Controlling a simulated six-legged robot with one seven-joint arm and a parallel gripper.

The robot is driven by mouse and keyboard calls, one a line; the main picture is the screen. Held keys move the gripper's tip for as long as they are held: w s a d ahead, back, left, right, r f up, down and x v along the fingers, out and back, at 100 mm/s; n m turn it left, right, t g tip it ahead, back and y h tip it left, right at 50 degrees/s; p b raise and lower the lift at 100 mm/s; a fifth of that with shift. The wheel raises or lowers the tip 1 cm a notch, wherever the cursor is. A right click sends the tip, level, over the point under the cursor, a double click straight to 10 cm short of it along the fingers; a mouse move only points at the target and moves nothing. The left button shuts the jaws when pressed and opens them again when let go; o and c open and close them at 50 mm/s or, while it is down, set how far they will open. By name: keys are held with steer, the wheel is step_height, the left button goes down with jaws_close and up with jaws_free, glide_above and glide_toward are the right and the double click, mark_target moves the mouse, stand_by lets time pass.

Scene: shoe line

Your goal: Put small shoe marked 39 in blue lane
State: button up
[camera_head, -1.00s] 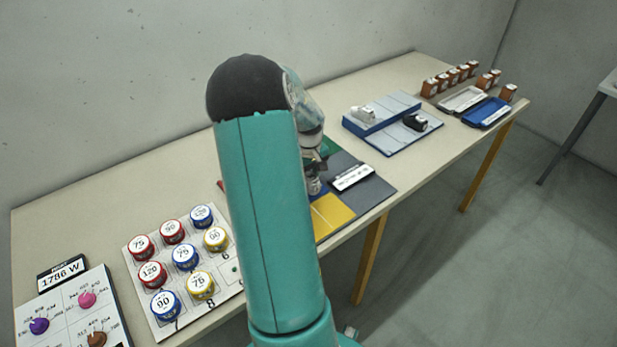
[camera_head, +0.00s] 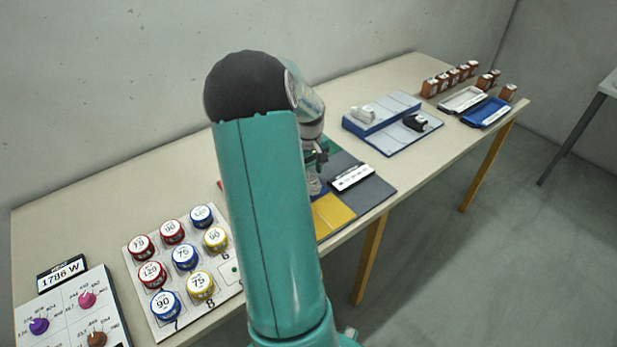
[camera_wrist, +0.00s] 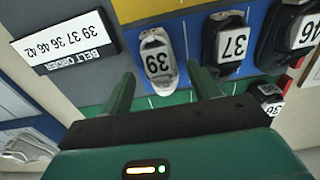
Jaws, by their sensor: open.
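A small white shoe marked 39 (camera_wrist: 158,62) sits in the wrist view, its number upside down. My gripper (camera_wrist: 161,72) is open, with one finger to each side of the shoe's near end and nothing held. The blue lane (camera_wrist: 192,24) shows beside the shoe, below a yellow strip (camera_wrist: 150,8); I cannot tell exactly what lies under the shoe. In the head view my arm hides most of the coloured board, and my gripper (camera_head: 317,180) shows just right of the arm, over the board.
Dark shoes marked 37 (camera_wrist: 230,42) and 46 (camera_wrist: 297,32) stand to the right in the wrist view. A white belt order card (camera_wrist: 65,42) lies at left on grey. A green strip (camera_wrist: 150,103) lies nearer.

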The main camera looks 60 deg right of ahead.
mark_target(308, 175)
step_height(308, 175, up, 9)
steer(key=w+a+r+n+t, duration=0.1)
steer(key=w+a+r, duration=0.25)
steer(key=a, duration=0.45)
steer(key=w+a+r+t, duration=0.1)
steer(key=w+a+r, duration=0.25)
steer(key=a, duration=0.45)
steer(key=w+a+r+n+t, duration=0.1)
steer(key=w+a+r, duration=0.25)
steer(key=a, duration=0.45)
steer(key=s+a+n+t, duration=0.1)
steer(key=s+a, duration=0.2)
steer(key=a, duration=0.9)
steer(key=s+a+r+n+t, duration=0.1)
steer(key=s+a+n, duration=0.1)
steer(key=a, duration=1.1)
steer(key=shift+s+r+t, duration=0.3)
steer(key=shift+s, duration=0.6)
steer(key=shift+a, duration=0.1)
